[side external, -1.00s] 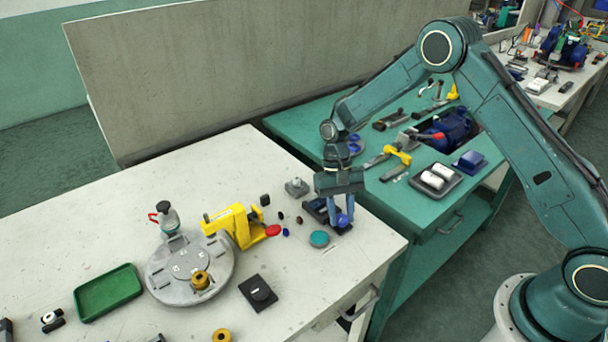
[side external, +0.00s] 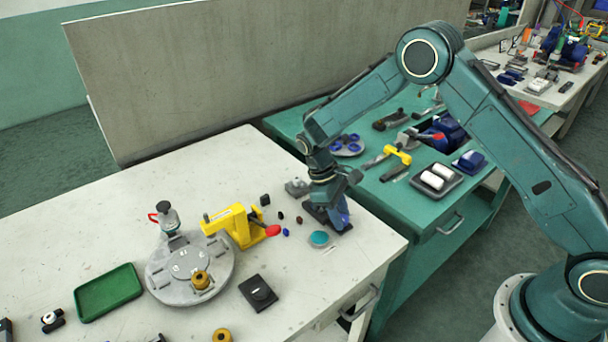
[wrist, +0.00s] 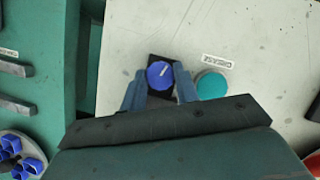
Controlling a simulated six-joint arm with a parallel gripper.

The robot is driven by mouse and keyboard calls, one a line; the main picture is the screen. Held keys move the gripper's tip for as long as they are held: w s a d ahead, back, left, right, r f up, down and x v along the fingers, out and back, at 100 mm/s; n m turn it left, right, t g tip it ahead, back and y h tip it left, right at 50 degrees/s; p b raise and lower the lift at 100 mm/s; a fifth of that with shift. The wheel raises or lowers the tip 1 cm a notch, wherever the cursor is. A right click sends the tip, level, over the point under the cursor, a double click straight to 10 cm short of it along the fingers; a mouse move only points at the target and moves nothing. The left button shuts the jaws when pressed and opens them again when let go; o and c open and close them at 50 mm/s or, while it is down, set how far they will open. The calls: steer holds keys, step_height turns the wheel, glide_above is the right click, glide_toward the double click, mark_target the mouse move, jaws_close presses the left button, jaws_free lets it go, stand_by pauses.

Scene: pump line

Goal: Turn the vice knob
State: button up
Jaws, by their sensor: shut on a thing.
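The vice knob (wrist: 160,75) is round and blue with a white mark on top, which points up and slightly right in the wrist view. It sits on the dark vice (wrist: 154,58), near the edge of the white bench. The vice (side external: 316,214) also shows in part in the side view, where my gripper mostly hides the knob. My gripper (wrist: 160,88) has a finger on each side of the knob and is shut on it. In the side view my gripper (side external: 341,219) points down at the vice, with its hand turned.
A teal round pad (side external: 319,239) lies close beside the vice, next to a small label. A yellow clamp (side external: 235,224) with a red end stands left. A grey round plate (side external: 170,285) and a green tray (side external: 108,292) are farther left. The green bench (side external: 420,215) adjoins behind.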

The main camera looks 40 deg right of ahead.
steer(key=n+t+h, duration=0.1)
steer(key=n, duration=0.2)
steer(key=n+t, duration=0.1)
steer(key=n, duration=0.3)
steer(key=shift+s+a+h, duration=0.15)
steer(key=shift+h, duration=0.25)
steer(key=n+t, duration=0.1)
steer(key=n, duration=0.2)
steer(key=n+t, duration=0.1)
steer(key=n, duration=0.2)
steer(key=shift+s+h, duration=0.1)
steer(key=shift+h, duration=0.2)
steer(key=shift+n+t, duration=0.3)
steer(key=o, duration=0.7)
